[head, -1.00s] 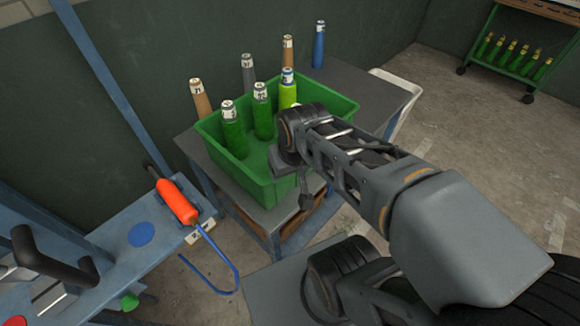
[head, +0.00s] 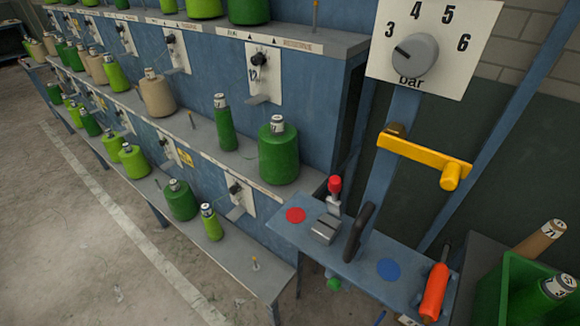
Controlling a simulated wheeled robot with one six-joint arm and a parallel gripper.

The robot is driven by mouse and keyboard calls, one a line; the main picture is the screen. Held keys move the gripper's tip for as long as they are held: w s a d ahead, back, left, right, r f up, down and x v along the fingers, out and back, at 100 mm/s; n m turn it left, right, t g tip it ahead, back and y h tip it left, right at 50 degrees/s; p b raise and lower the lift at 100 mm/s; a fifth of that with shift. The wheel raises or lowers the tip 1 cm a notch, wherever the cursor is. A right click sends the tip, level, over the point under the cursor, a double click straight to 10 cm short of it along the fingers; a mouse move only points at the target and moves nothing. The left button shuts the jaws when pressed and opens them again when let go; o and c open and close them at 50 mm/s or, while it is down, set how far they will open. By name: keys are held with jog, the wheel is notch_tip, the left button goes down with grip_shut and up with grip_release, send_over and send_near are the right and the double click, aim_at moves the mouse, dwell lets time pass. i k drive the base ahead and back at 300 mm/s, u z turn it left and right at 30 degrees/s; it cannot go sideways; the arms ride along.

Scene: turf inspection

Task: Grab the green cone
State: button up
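Several green cones are in view, and I cannot tell which one is meant. A slim dark green cone (head: 225,126) stands upright on the middle shelf of the blue rack, beside a thick dark green cone (head: 278,155). On the lower shelf a thick dark green cone (head: 181,201) stands next to a slim light green cone (head: 212,224). A green cone (head: 545,300) with a white label sits in the green bin (head: 515,273) at the right, partly cut off by the frame. My gripper is not in view.
The blue rack (head: 322,110) holds further green and tan cones. At its right end are a panel with a red-knobbed lever (head: 334,190), a yellow handle (head: 425,158), a dial (head: 415,56) and an orange handle (head: 434,292). Open floor (head: 80,240) lies at the left.

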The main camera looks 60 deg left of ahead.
aim_at(182, 204)
jog(key=u, duration=0.05)
jog(key=k, duration=0.5)
jog(key=u, duration=3.95)
jog(key=k, duration=1.15)
jog(key=z, duration=0.9)
jog(key=i, duration=1)
jog(key=u, duration=0.85)
jog(key=i, duration=2.15)
